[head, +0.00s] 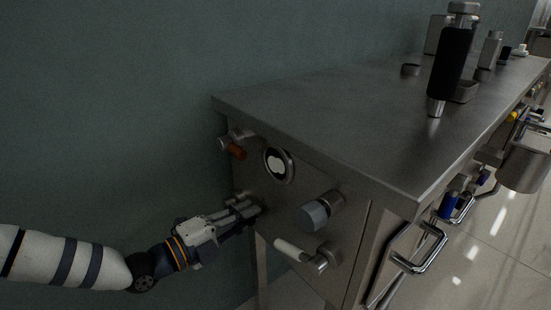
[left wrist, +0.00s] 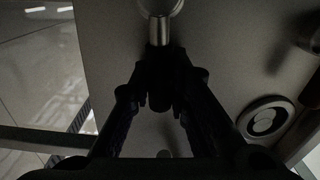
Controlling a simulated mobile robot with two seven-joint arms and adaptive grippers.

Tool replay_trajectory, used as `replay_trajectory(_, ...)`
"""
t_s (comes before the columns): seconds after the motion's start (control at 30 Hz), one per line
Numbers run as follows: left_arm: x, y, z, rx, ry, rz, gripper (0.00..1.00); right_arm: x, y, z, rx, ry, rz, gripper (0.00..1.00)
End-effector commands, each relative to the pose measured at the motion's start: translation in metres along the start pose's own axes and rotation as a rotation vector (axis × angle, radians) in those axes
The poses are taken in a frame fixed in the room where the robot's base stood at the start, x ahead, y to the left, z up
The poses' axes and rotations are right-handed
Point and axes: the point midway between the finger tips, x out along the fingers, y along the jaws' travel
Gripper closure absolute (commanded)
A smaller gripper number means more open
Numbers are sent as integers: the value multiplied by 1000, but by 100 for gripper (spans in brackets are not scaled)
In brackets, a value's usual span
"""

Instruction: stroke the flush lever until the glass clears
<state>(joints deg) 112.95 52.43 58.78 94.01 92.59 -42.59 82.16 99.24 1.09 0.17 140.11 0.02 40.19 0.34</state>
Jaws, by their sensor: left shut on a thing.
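My left gripper (head: 256,210) is at the left part of the cabinet's side panel, below the round glass. In the left wrist view its fingers (left wrist: 160,95) are closed around the dark end of a short lever with a silver shaft (left wrist: 159,32). In the head view the gripper hides most of this lever. The round glass (head: 278,165) has a dark face with a pale patch and a metal rim. The glass also shows at the lower right of the left wrist view (left wrist: 264,119). My right gripper is not in view.
Close by on the panel are an orange-red handle (head: 236,151), a grey knob (head: 315,215) and a white-gripped lever (head: 291,249). A metal bar handle (head: 418,262) sticks out around the corner. A black-sleeved cylinder (head: 450,65) stands on the cabinet top (head: 330,135).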

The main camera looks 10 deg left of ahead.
Motion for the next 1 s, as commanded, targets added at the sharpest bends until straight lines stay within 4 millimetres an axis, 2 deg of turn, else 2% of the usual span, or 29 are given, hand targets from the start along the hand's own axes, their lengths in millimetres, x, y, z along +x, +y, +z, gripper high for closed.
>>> replay_trajectory(0.13, 0, 10, -2, 154, 4, 0, 100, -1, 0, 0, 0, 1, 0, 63)
replay_trajectory(0.5, 0, 13, -3, 151, 6, 7, 100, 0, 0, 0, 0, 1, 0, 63)
replay_trajectory(1.0, 0, -29, 6, -492, 2, 4, 100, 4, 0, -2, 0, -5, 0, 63)
